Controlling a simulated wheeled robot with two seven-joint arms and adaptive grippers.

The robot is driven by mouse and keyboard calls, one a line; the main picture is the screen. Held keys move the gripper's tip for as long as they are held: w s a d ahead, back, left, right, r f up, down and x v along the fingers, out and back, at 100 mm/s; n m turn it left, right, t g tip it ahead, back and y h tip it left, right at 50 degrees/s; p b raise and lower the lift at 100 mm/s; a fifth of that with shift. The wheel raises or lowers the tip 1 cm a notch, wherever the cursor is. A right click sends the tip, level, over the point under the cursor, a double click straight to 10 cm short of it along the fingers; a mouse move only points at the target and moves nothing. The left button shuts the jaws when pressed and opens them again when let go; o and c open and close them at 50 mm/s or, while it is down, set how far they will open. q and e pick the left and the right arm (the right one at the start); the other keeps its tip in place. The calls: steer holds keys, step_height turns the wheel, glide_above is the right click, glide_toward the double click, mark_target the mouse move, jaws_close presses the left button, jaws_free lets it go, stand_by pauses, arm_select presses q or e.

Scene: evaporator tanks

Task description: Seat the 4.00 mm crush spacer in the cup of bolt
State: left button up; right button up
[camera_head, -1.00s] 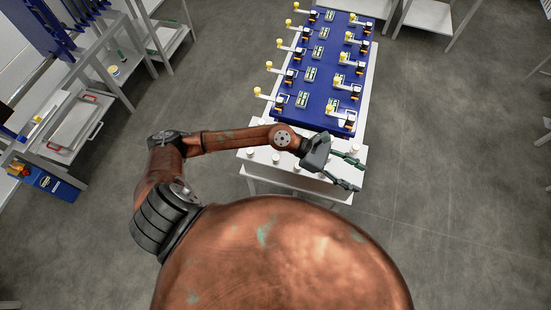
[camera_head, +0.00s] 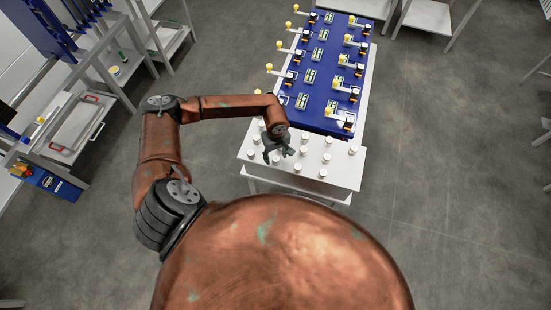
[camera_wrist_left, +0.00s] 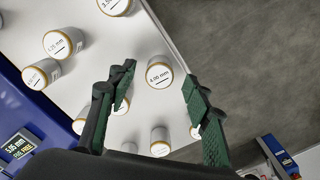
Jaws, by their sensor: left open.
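In the left wrist view a white cylinder labelled 4.00 mm (camera_wrist_left: 158,73), with a tan rim, stands on the white table (camera_wrist_left: 165,30), between and beyond my open fingers. My left gripper (camera_wrist_left: 158,90) is open and empty, its green fingers apart to the left and right of this cylinder. In the head view the left gripper (camera_head: 279,154) hangs over the left half of the white table among the cylinders and hides some of them. The cup of the bolt cannot be made out. My right gripper is not in view.
Several other labelled white cylinders (camera_wrist_left: 63,42) stand close by. Behind the table top lies a blue panel (camera_head: 318,88) with yellow-knobbed levers and small displays in rows. Shelving with a tray (camera_head: 75,130) stands at far left. Grey floor at right is free.

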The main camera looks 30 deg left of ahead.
arm_select(q)
steer(key=shift+f, duration=1.2)
steer(key=shift+c, duration=0.6)
jaws_close()
